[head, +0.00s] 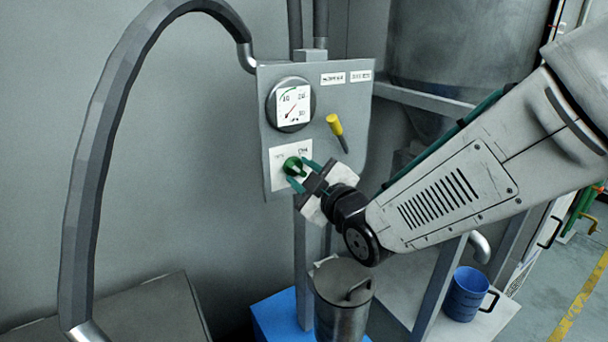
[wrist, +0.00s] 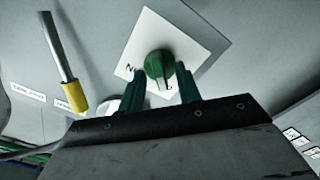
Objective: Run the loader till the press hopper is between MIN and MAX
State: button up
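A grey panel (head: 350,150) carries a round dial (head: 293,105) with a small red needle; its numbers are too small to read surely. A green knob (head: 292,166) sits on a white label card below the dial and also shows in the wrist view (wrist: 159,65). My gripper (head: 301,174) is at the knob, its two green fingers (wrist: 162,88) on either side of it. Whether they press on it cannot be told. A yellow-handled lever (head: 337,130) is right of the dial, also in the wrist view (wrist: 74,96). No MIN or MAX marks are readable.
A large grey vessel (head: 460,45) stands behind my arm. A thick hose (head: 95,130) arches at left. A metal jug (head: 342,300) stands below the panel, near a blue box (head: 275,315). A blue mug (head: 465,293) sits at the lower right.

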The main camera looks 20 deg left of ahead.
grip_shut()
jog(key=shift+m, duration=0.4)
jog(key=m, duration=1.2)
jog(key=shift+m, duration=2.6)
